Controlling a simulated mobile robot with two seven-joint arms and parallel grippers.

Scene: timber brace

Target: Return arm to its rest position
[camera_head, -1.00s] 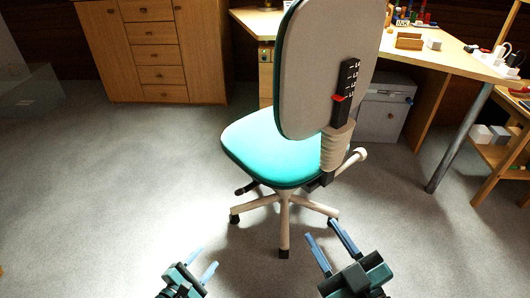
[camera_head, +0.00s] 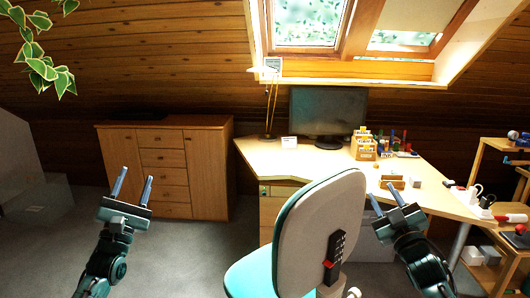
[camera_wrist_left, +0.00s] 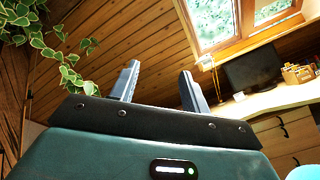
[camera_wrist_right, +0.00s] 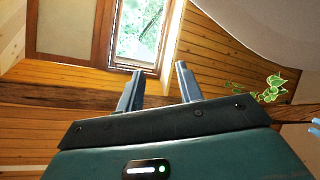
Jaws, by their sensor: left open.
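My left gripper (camera_head: 132,188) is raised at the left of the head view, in front of the wooden cabinet. Its two fingers are apart with nothing between them, and they also show in the left wrist view (camera_wrist_left: 161,85). My right gripper (camera_head: 386,203) is raised at the right, in front of the desk and beside the chair back. Its fingers are apart and empty, as the right wrist view (camera_wrist_right: 159,88) also shows. Both grippers point upward.
An office chair (camera_head: 318,225) with a teal seat stands between my arms, close to the right one. Behind it is a desk (camera_head: 265,153) with a monitor (camera_head: 328,112) and small items. A wooden cabinet (camera_head: 165,165) stands back left. A shelf (camera_head: 490,240) is at right.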

